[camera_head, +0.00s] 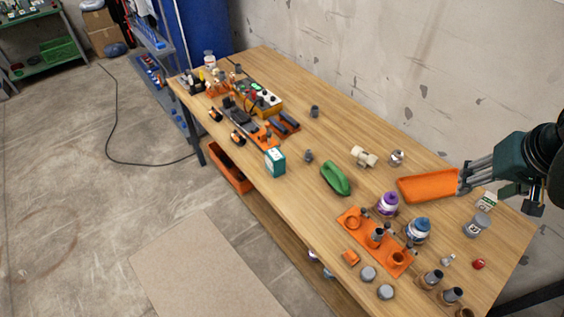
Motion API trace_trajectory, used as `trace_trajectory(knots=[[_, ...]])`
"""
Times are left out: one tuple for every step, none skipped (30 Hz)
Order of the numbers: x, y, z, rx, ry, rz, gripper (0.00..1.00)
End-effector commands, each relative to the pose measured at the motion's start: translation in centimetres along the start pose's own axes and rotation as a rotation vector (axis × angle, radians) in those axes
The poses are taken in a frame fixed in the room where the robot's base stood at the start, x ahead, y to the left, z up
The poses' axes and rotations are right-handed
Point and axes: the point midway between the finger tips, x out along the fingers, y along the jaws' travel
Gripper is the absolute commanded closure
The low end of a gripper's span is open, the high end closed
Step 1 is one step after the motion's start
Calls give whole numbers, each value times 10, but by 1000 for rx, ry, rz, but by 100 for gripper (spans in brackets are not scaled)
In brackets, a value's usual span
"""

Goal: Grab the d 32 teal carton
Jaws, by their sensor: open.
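A small teal carton (275,162) with a white panel stands upright near the front edge of the wooden table, left of the middle. Any "d 32" marking is too small to read. A second small white-and-green carton (487,201) is at the right of the table below my gripper, and its print is also unreadable. My gripper (465,181) is open at the right, by the right end of the orange tray. It is well apart from the teal carton. I cannot tell whether it touches the tray.
A green bottle-like object (336,179) lies right of the teal carton. An orange fixture plate (375,241), purple-capped jar (388,203), blue-capped jar (418,231) and the orange tray (428,186) fill the right half. Tools and a yellow control box (258,98) crowd the left.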

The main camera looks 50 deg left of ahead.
Motion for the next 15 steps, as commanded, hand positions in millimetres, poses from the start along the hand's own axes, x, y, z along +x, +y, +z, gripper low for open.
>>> trace_trajectory(knots=[[4,-10,-10,-22,-7,-8,49],[7,-16,-15,-34,-12,-12,49],[11,-23,-21,-49,-19,-17,49],[13,-29,-26,-60,-23,-21,49],[16,-35,-30,-72,-28,-25,49],[20,-42,-37,-87,-34,-30,49],[22,-48,-41,-98,-38,-34,49],[25,-54,-46,-110,-44,-38,49],[29,-62,-51,-125,-50,-43,49],[32,-69,-55,-137,-54,-47,49],[35,-76,-60,-149,-58,-51,49],[39,-84,-65,-165,-64,-56,49],[42,-90,-69,-177,-69,-60,49],[45,-98,-72,-189,-74,-63,49],[49,-106,-77,-204,-80,-68,49]])
